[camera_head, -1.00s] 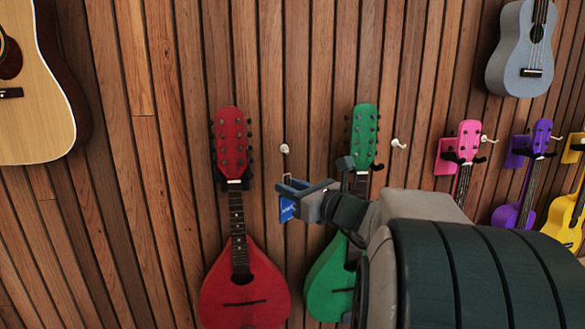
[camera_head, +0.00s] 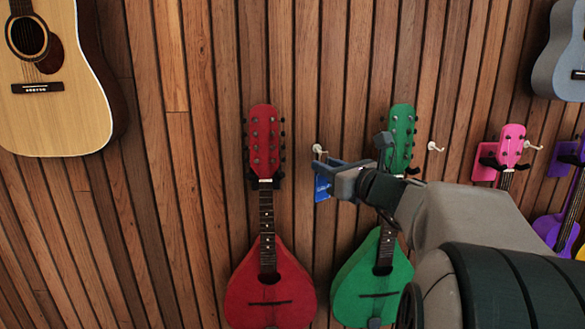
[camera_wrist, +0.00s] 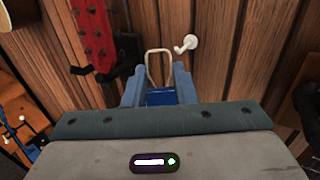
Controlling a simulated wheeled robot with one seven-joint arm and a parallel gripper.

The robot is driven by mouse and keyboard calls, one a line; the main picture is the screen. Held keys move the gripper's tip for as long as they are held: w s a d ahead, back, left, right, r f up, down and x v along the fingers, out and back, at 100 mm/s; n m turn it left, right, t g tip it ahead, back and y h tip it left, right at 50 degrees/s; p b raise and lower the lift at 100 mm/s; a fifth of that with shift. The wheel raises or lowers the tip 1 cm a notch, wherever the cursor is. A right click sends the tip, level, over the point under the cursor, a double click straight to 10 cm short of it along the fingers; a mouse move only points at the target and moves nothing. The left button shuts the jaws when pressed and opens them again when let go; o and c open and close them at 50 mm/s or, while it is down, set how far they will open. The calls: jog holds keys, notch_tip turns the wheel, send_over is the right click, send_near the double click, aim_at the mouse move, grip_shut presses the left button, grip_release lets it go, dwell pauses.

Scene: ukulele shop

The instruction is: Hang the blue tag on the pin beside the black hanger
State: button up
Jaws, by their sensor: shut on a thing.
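My gripper (camera_head: 332,171) is shut on the blue tag (camera_head: 322,188), which hangs below the fingers in the head view. In the wrist view the tag (camera_wrist: 160,97) sits between the fingertips (camera_wrist: 158,82), with its pale wire loop (camera_wrist: 150,66) standing up beyond them. A white pin (camera_wrist: 189,42) juts from the wall just right of the loop's top. I cannot tell whether they touch. In the head view the pin (camera_head: 319,150) is just above the fingers. The black hanger (camera_wrist: 115,88) holding the red mandolin is left of the pin.
The red mandolin (camera_head: 268,285) hangs left of my gripper, and the green mandolin (camera_head: 377,280) hangs partly behind my arm. Another white pin (camera_head: 434,147) is farther right. An acoustic guitar (camera_head: 70,110) is at upper left. Bare slatted wall (camera_head: 325,70) is above the pin.

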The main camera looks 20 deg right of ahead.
jog(key=shift+w+d+f+b, duration=0.1)
jog(key=shift+w+d+f, duration=0.15)
jog(key=shift+w, duration=0.65)
jog(key=shift+w+d+f+b, duration=0.15)
jog(key=shift+w+d+f, duration=0.15)
jog(key=shift+w, duration=0.65)
jog(key=shift+w+d+f+b, duration=0.1)
jog(key=shift+w+d+f, duration=0.15)
jog(key=shift+w, duration=0.65)
jog(key=o, duration=1)
